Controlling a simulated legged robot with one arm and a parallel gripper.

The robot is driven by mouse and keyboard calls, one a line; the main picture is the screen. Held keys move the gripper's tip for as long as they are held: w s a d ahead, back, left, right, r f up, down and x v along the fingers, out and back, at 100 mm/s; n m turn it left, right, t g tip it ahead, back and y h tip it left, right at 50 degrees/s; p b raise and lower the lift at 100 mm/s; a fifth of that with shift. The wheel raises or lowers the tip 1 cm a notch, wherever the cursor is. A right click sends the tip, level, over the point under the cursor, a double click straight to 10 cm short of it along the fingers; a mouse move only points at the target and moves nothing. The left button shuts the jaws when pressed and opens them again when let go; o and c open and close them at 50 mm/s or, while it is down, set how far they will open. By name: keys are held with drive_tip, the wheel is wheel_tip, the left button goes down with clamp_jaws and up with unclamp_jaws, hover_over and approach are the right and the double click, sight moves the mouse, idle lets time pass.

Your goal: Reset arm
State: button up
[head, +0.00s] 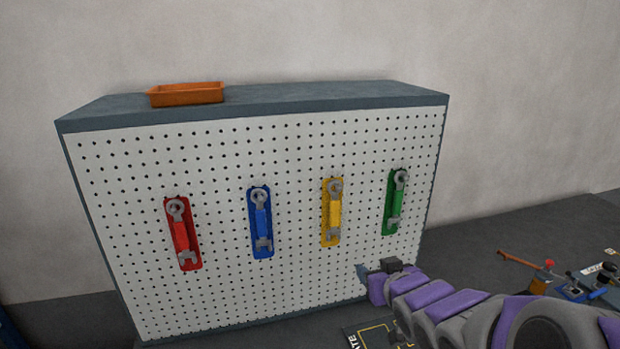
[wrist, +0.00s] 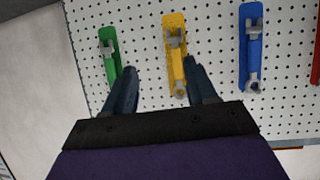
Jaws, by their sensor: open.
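My gripper (head: 363,275) is in front of the lower right part of the pegboard in the head view, below the yellow and green wrenches. In the wrist view my gripper (wrist: 161,68) has its two fingers spread with nothing between them. The yellow wrench (wrist: 176,60) shows beyond the gap, its end near the right finger in the picture; it hangs on the board apart from the gripper. The head view also shows the yellow wrench (head: 334,209). My arm stretches in from the lower right.
The red wrench (head: 180,232), blue wrench (head: 261,222) and green wrench (head: 396,202) hang on the white pegboard (head: 220,290). An orange tray (head: 187,94) sits on top of the cabinet. Tools and small parts (head: 570,288) lie on the dark surface at right.

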drive_tip(key=s+a+f+g, duration=0.1)
drive_tip(key=s+g, duration=0.4)
drive_tip(key=s, duration=0.6)
drive_tip(key=s+a+f+m+g+h, duration=0.1)
drive_tip(key=s+f+g, duration=0.3)
drive_tip(key=s, duration=0.8)
drive_tip(key=s+a+f+g, duration=0.2)
drive_tip(key=s+g, duration=0.3)
drive_tip(key=s, duration=0.7)
drive_tip(key=shift+a+f+m+g, duration=0.3)
drive_tip(key=shift+a+f+g, duration=0.05)
drive_tip(key=shift+g, duration=0.05)
drive_tip(key=shift+w, duration=0.1)
